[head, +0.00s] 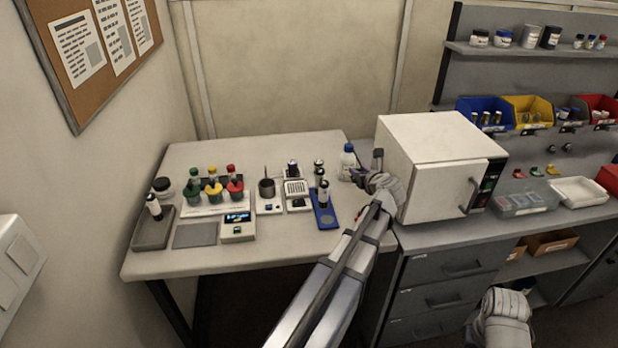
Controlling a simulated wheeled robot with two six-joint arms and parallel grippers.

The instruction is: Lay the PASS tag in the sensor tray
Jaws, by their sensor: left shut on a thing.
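My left gripper (368,176) is at the back right of the light table, just left of the white box-shaped oven. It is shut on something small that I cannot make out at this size. A white bottle with a blue cap (347,162) is right beside its fingers; I cannot tell whether they touch. My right gripper (503,308) is low at the bottom right, in front of the drawers, with its fingers unclear. I cannot pick out the PASS tag. A grey tray (150,238) with a dark, white-banded cylinder is at the table's left; I cannot tell if it is the sensor tray.
A blue tray (331,222) holds upright cylinders. Green, yellow and red-capped bottles (213,187) stand in a rack behind a small display device (238,231). The white oven (425,150) blocks the right. A clear bin (522,203) and white tray (580,191) lie farther right. The table's front is clear.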

